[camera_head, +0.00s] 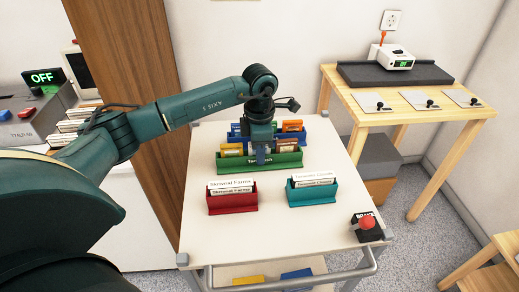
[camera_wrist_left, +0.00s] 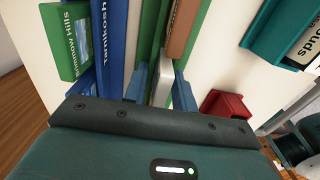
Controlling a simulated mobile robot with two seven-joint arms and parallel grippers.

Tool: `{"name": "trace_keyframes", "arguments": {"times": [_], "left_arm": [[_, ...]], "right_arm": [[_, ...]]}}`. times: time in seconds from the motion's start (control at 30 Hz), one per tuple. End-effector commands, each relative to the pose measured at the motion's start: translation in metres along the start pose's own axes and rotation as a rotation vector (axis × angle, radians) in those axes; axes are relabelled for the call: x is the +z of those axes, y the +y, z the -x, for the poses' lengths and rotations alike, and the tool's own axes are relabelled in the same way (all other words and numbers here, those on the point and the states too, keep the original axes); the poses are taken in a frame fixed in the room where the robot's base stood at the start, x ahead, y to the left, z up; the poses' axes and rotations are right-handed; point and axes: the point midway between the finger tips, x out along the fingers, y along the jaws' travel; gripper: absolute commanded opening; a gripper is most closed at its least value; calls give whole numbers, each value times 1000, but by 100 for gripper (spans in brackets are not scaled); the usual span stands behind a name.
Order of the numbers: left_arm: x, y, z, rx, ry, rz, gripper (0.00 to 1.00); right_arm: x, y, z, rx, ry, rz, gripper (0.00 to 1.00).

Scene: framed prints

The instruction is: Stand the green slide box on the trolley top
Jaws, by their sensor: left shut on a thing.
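The green slide box (camera_head: 285,160) is upright at the middle of the trolley top (camera_head: 295,225), just in front of a blue slide box (camera_head: 237,139). I cannot tell whether its base touches the top. It holds cards, and its front label is partly hidden by my gripper. My left gripper (camera_head: 263,157) points down at the box's middle and is shut on it. In the left wrist view, the blue fingertips (camera_wrist_left: 160,88) stand either side of a pale strip and a green wall (camera_wrist_left: 150,30). My right gripper is not in view.
A red slide box (camera_head: 232,202) and a teal slide box (camera_head: 313,192) stand nearer on the trolley. A red-button box (camera_head: 367,226) sits at its front right corner. A wooden table (camera_head: 395,113) stands at right. The trolley's front middle is clear.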

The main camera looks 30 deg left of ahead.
Motion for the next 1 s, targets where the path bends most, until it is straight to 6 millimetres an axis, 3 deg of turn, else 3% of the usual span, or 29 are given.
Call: {"name": "trace_keyframes", "arguments": {"times": [0.03, 0.07, 0.3, 0.67, 1.0], "left_arm": [[0, 0, -2, 1, -1, 0, 0], [0, 0, -2, 0, 0, 0, 29], [0, 0, -1, 0, 0, 1, 49], [0, 1, 9, 2, -2, 1, 49], [0, 1, 78, 3, -3, 1, 49]], "right_arm": [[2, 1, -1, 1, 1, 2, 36], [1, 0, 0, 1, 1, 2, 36], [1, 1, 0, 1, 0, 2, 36], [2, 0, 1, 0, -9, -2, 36], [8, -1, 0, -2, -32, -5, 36]]}}
